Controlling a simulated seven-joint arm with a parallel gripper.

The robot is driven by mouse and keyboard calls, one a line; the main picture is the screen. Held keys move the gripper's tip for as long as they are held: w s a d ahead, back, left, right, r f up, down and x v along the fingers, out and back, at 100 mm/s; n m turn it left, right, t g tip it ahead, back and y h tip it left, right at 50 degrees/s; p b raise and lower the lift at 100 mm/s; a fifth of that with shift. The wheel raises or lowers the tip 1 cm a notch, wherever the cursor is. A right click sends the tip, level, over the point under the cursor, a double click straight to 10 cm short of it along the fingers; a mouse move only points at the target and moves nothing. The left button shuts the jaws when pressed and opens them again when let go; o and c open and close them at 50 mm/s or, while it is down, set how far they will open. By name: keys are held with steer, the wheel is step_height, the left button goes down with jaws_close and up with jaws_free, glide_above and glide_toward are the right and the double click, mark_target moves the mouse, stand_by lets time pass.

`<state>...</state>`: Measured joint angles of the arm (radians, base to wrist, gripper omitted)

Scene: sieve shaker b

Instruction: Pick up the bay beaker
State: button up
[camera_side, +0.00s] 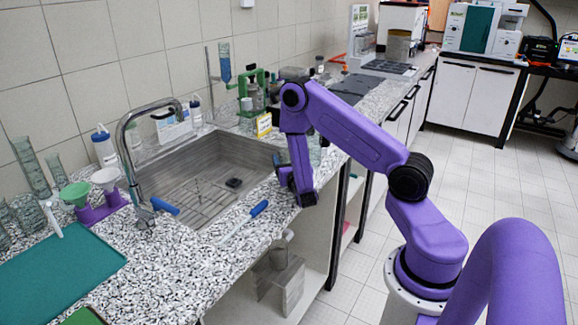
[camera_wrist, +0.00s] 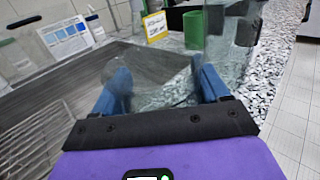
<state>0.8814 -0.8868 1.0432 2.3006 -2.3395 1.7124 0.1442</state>
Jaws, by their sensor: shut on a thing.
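A clear glass beaker (camera_wrist: 165,92), which I take to be the bay beaker, sits between the two blue fingers of my gripper (camera_wrist: 163,88) in the wrist view. The fingers are shut on its sides. Its outline is faint because it is transparent. In the side view my gripper (camera_side: 290,180) points down at the right end of the sink, near the counter's front edge. The arm mostly hides the beaker there, and I cannot tell whether its base touches the counter.
The steel sink (camera_side: 200,172) lies left of my gripper. Other clear glassware (camera_wrist: 222,35) stands close beyond the beaker, with a yellow sign (camera_wrist: 155,26) and a green object (camera_wrist: 193,30). A blue-handled tool (camera_side: 258,208) lies on the speckled counter (camera_side: 190,255).

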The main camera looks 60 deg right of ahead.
step_height(320, 180, up, 8)
steer(key=s+a+r+n+t+y, duration=0.1)
steer(key=a+r+n+t+y, duration=0.2)
steer(key=a, duration=0.9)
steer(key=s+a+r+n+t+y, duration=0.1)
steer(key=a+r+n+y, duration=0.3)
steer(key=a, duration=0.8)
steer(key=w+d+f+m, duration=0.1)
steer(key=w+f, duration=0.2)
steer(key=w, duration=0.4)
steer(key=w+d+f+m+h, duration=0.1)
steer(key=w+d+f, duration=0.15)
steer(key=w, duration=0.45)
steer(key=w+f+m, duration=0.1)
steer(key=w+f, duration=0.2)
steer(key=w, duration=0.4)
steer(key=shift+w+d+f, duration=0.1)
steer(key=shift+w+f, duration=0.65)
steer(key=shift+f, duration=0.75)
steer(key=shift+w+d+f, duration=0.1)
steer(key=shift+w+f, duration=0.6)
steer(key=shift+f, duration=0.85)
steer(key=shift+w+d+f, duration=0.1)
steer(key=shift+w+f, duration=0.65)
steer(key=shift+f, duration=0.75)
steer(key=shift+a+f, duration=0.1)
steer(key=shift+f, duration=0.5)
